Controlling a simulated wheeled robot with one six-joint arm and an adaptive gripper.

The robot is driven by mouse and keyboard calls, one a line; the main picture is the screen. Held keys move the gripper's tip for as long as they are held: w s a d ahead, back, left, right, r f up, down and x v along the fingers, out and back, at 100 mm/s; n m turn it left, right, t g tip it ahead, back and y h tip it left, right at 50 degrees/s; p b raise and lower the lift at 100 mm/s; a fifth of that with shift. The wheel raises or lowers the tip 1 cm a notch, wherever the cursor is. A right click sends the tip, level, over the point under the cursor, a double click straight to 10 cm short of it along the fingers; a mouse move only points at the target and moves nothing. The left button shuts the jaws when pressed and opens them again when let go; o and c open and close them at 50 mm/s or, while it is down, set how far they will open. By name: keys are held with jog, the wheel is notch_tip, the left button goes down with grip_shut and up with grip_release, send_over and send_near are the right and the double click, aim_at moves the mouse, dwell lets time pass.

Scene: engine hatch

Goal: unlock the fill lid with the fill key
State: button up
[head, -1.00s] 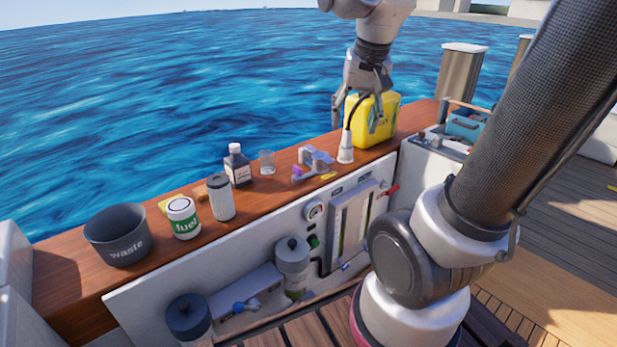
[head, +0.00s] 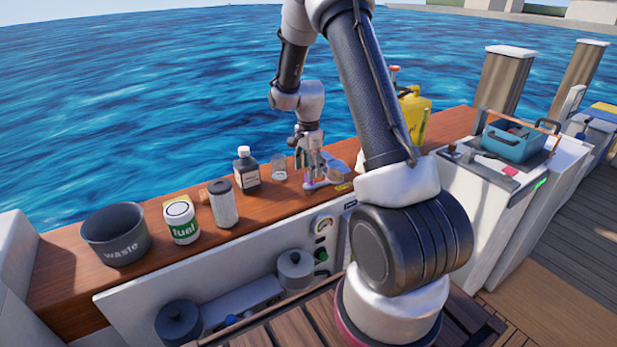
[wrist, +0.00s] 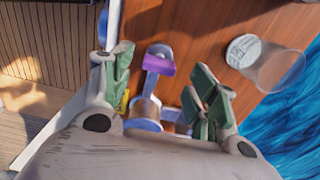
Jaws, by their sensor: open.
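My gripper (head: 312,178) points down over the wooden ledge, with its fingers open around a small grey-blue tool with a purple band (wrist: 158,66). This tool looks like the fill key, but I cannot be sure. In the wrist view its banded end lies between the green finger pads (wrist: 162,72), apart from both. Its lower part is partly hidden by my gripper. In the head view the tool's purple part (head: 314,185) shows just below the fingers. I cannot make out the fill lid with certainty in either view.
A clear cup (head: 279,167) and a dark bottle (head: 247,172) stand left of my gripper. Further left are a grey canister (head: 223,205), a fuel can (head: 181,222) and a waste bucket (head: 116,236). A yellow jug (head: 416,112) and a blue toolbox (head: 515,143) are right.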

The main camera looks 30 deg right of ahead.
jog(key=shift+f, duration=1.85)
jog(key=shift+c, duration=0.4)
jog(key=c, duration=0.9)
jog(key=shift+c, duration=0.2)
